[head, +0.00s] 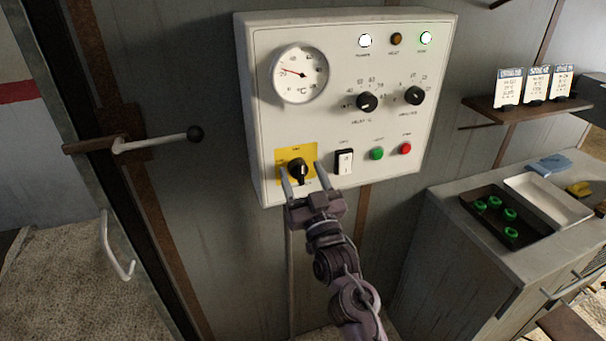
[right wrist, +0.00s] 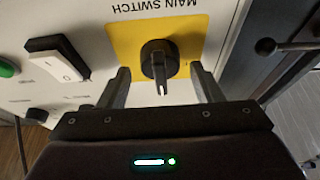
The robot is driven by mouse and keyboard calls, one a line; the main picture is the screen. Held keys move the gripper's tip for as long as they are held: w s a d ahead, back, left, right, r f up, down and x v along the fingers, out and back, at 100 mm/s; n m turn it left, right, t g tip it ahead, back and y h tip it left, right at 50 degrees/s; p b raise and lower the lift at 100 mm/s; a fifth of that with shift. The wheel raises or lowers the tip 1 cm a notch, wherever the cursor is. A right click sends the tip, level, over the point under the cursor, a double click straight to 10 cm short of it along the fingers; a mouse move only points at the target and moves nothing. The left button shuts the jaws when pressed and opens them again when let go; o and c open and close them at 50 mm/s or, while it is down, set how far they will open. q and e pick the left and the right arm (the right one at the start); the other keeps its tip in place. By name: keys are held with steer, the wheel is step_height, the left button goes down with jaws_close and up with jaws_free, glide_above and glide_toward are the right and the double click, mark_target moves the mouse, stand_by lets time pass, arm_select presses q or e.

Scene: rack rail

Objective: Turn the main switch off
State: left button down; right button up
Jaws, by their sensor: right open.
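The main switch (head: 298,170) is a black rotary knob on a yellow plate (head: 282,157) at the lower left of a white control panel (head: 350,30). In the right wrist view the knob (right wrist: 159,60) shows with its grip bar and pale mark pointing toward the gripper, and the label MAIN SWITCH appears upside down. My right gripper (head: 303,186) is open, with one finger on each side of the knob. In the right wrist view its fingers (right wrist: 164,90) stand apart from the knob with gaps on both sides. My left gripper is not in view.
A white rocker switch (head: 344,162), a green button (head: 377,153) and a red button (head: 405,148) sit right of the knob. Two black dials and a gauge (head: 300,74) are above. A door lever (head: 160,142) sticks out at left. A bench with trays (head: 548,200) stands at right.

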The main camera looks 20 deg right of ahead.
steer(key=shift+c, duration=0.2)
steer(key=c, duration=0.7)
steer(key=shift+c, duration=1.2)
